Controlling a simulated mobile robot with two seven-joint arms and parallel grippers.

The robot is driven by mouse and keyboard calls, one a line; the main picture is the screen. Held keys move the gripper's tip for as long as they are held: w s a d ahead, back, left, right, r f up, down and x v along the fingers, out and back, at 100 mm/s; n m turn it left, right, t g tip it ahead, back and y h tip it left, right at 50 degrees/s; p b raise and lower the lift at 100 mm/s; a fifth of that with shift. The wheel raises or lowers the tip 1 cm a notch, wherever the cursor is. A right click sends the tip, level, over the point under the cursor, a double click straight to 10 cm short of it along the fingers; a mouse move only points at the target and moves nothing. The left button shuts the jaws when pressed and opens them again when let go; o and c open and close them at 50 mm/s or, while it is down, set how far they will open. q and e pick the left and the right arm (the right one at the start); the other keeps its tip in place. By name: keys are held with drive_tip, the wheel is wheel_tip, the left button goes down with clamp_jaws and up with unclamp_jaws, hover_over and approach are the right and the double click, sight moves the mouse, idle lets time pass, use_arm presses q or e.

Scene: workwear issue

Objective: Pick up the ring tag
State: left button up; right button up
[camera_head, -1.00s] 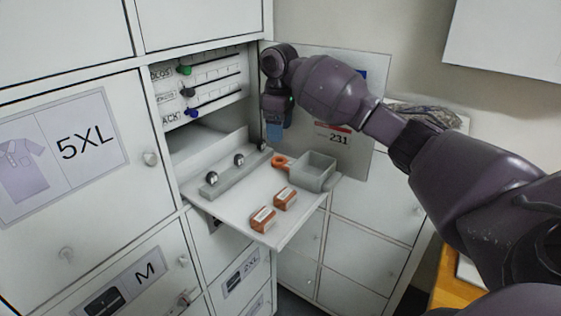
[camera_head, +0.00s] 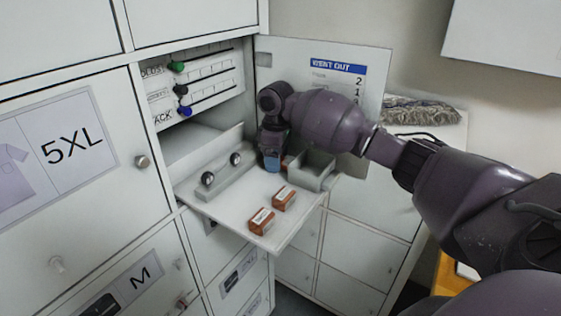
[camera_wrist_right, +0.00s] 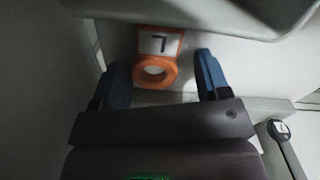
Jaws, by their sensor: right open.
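The ring tag (camera_wrist_right: 170,72) is an orange ring with a white label marked 7. In the right wrist view it lies on the pale shelf, between the two blue fingers of my open right gripper (camera_wrist_right: 163,72). There is a gap on each side of it. In the head view my right gripper (camera_head: 271,163) points down over the pull-out shelf (camera_head: 228,218) and hides most of the tag. My left gripper is not in view.
A grey open box (camera_head: 313,172) stands right of my right gripper. Two orange-brown blocks (camera_head: 262,221) (camera_head: 284,198) sit near the shelf's front edge. An open door (camera_head: 340,60) stands behind.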

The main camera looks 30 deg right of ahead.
drive_tip(key=c, duration=0.8)
